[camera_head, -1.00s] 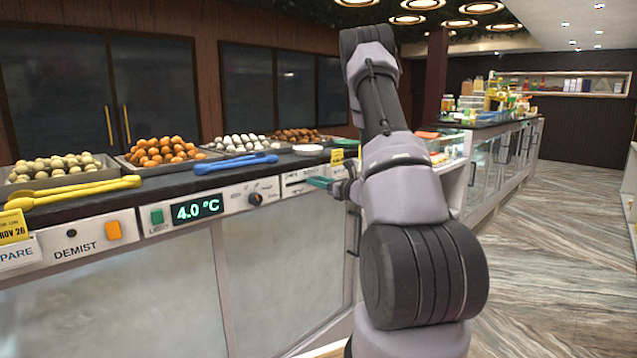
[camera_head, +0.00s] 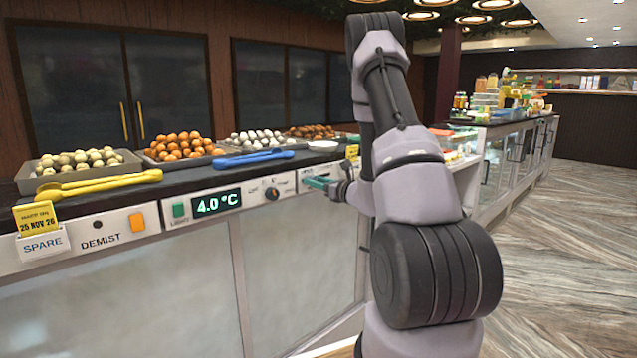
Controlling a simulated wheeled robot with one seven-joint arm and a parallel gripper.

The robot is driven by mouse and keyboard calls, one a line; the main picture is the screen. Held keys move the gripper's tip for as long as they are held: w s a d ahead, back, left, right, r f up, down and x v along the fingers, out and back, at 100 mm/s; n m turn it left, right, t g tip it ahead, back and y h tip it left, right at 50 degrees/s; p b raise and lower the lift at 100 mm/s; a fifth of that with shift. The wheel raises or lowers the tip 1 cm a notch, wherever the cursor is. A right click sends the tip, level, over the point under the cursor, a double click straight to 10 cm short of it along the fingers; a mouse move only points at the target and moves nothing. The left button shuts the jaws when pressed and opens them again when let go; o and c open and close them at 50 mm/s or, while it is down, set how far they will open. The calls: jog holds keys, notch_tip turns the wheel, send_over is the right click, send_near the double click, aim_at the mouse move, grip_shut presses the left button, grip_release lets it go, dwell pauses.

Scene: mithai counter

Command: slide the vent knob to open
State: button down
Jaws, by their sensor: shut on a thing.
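The vent panel (camera_head: 308,172) is a pale plate on the counter's front, right of the round dial (camera_head: 271,194). My gripper (camera_head: 318,183), with green fingertips, is at this panel, near its left end. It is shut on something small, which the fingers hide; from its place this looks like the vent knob. The knob itself and most of its slot cannot be made out. My arm hangs down in front of the counter's right part.
A green light switch (camera_head: 179,210), a 4.0 °C display (camera_head: 217,201) and an orange demist switch (camera_head: 137,222) are on the same front. Yellow tongs (camera_head: 100,184), blue tongs (camera_head: 254,157) and sweet trays lie on the black top. Open floor (camera_head: 560,240) lies right.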

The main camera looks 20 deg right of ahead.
jog(key=shift+c, duration=2.4)
grip_release()
jog(key=shift+s+a, duration=0.1)
jog(key=shift+a, duration=0.2)
jog(key=v, duration=1.1)
